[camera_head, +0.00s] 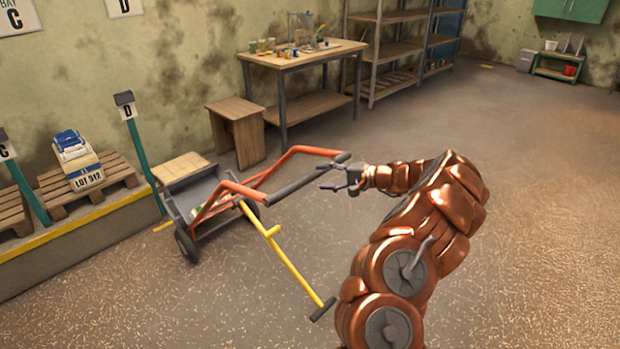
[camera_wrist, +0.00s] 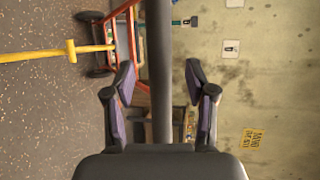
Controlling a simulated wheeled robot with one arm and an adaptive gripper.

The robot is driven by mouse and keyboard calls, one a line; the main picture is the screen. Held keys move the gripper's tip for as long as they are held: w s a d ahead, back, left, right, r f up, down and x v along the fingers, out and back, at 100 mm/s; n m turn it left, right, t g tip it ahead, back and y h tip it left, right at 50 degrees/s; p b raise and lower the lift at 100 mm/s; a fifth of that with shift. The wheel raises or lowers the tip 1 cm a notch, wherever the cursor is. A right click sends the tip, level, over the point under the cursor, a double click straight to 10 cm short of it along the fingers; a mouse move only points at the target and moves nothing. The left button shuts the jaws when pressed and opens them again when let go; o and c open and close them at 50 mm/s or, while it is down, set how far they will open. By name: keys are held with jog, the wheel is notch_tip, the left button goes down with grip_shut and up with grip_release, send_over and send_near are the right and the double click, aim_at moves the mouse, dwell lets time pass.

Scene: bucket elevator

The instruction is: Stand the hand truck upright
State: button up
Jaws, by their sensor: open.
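The hand truck (camera_head: 222,197) has a red-orange frame, dark wheels and a dark grip bar (camera_head: 309,180) at its handle end. It leans well over, its handle end pointing toward my arm and held off the floor. My gripper (camera_head: 335,180) is open at the right part of the grip bar. In the wrist view the grip bar (camera_wrist: 160,75) runs lengthwise between the two open fingers of my gripper (camera_wrist: 160,85), with gaps on both sides. The orange frame (camera_wrist: 124,32) and wheels also show there.
A yellow bar with a dark T-end (camera_head: 284,262) slants from the truck to the floor. A low ledge with pallets (camera_head: 112,182) and a blue-white sack (camera_head: 77,160) lies left. A workbench (camera_head: 298,58) and wooden stool (camera_head: 237,112) stand behind. Floor at right is clear.

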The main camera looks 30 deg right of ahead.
aim_at(316, 176)
jog(key=shift+x, duration=2.7)
grip_shut()
